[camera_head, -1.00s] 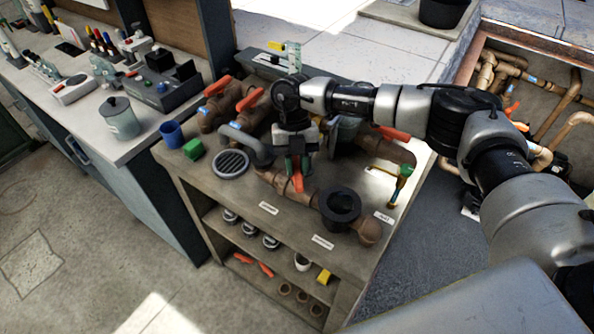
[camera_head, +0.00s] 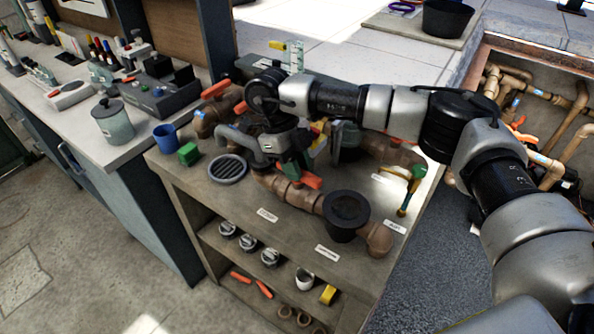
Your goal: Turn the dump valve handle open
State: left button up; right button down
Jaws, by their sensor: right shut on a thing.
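My right gripper (camera_head: 293,172) reaches down over the bench from the right. It is shut on the orange handle (camera_head: 312,181) of a valve on the brown pipe (camera_head: 270,183) that leads to a round black fitting (camera_head: 346,210). The handle's visible end points to the lower right; the arm and gripper hide part of the handle and the valve body behind it. The bench labels are too small to read. My left gripper is not in view.
Other orange-handled valves stand behind the gripper (camera_head: 215,90). A round grey grate (camera_head: 227,169), a green block (camera_head: 188,153) and a blue cup (camera_head: 165,136) are at the bench's left. The front right holds labels.

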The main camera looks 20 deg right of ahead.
jog(key=shift+n, duration=0.4)
jog(key=c, duration=1)
grip_release()
jog(key=shift+r, duration=0.1)
jog(key=shift+w+a+r+b, duration=0.1)
jog(key=shift+w+r+b, duration=0.05)
jog(key=shift+r+b, duration=0.15)
jog(key=v, duration=1)
jog(key=shift+b, duration=0.4)
jog(key=shift+s+a, duration=0.1)
jog(key=shift+s, duration=0.1)
